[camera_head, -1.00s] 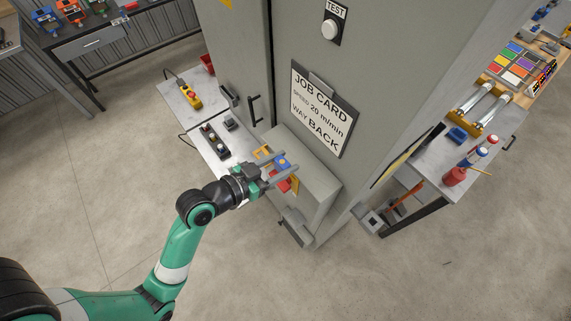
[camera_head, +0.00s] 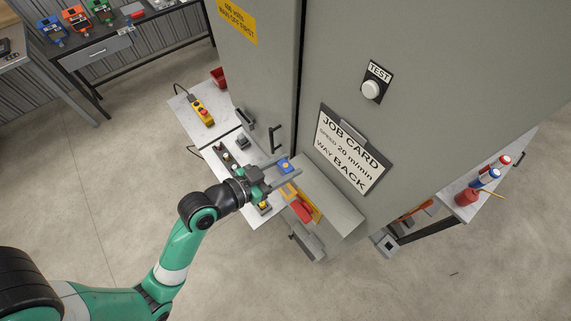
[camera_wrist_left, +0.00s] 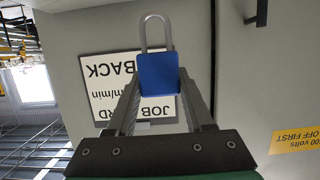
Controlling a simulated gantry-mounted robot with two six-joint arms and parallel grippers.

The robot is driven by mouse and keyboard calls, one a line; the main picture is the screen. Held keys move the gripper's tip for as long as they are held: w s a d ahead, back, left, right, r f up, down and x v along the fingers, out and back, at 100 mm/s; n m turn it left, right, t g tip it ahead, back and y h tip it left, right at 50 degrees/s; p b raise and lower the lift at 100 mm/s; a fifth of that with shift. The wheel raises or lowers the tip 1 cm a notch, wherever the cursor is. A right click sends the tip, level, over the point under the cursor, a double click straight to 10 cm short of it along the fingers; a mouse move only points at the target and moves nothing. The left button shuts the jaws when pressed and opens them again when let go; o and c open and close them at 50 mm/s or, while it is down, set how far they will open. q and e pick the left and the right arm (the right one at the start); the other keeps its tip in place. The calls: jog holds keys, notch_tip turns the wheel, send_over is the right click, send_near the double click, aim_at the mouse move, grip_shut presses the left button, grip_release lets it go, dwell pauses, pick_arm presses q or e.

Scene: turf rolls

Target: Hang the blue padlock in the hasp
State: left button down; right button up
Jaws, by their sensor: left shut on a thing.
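The blue padlock (camera_head: 286,166) is between the fingers of my left gripper (camera_head: 284,170), which is shut on it above the cabinet's side shelf-like box. In the left wrist view the padlock (camera_wrist_left: 158,75) shows its blue body, with the closed-looking grey shackle pointing to the top of the picture, away from the gripper. A red handle (camera_head: 302,210) on a yellow plate (camera_head: 313,205) sits on the box just below and right of the gripper; the padlock is apart from it. I cannot make out the hasp for certain. My right gripper is not in view.
The tall grey cabinet (camera_head: 355,60) carries a job card (camera_head: 350,150) and a test button (camera_head: 371,90). A side table left of it holds a yellow pendant (camera_head: 202,113) and a black button box (camera_head: 227,157). Red bottle (camera_head: 466,196) at right. Floor at left is clear.

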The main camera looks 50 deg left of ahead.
pick_arm(q)
jog(key=shift+f+b, duration=1.9)
jog(key=shift+f, duration=0.65)
jog(key=shift+p, duration=0.35)
jog(key=shift+f+b, duration=2.15)
jog(key=shift+f, duration=0.35)
jog(key=shift+c, duration=1)
grip_release()
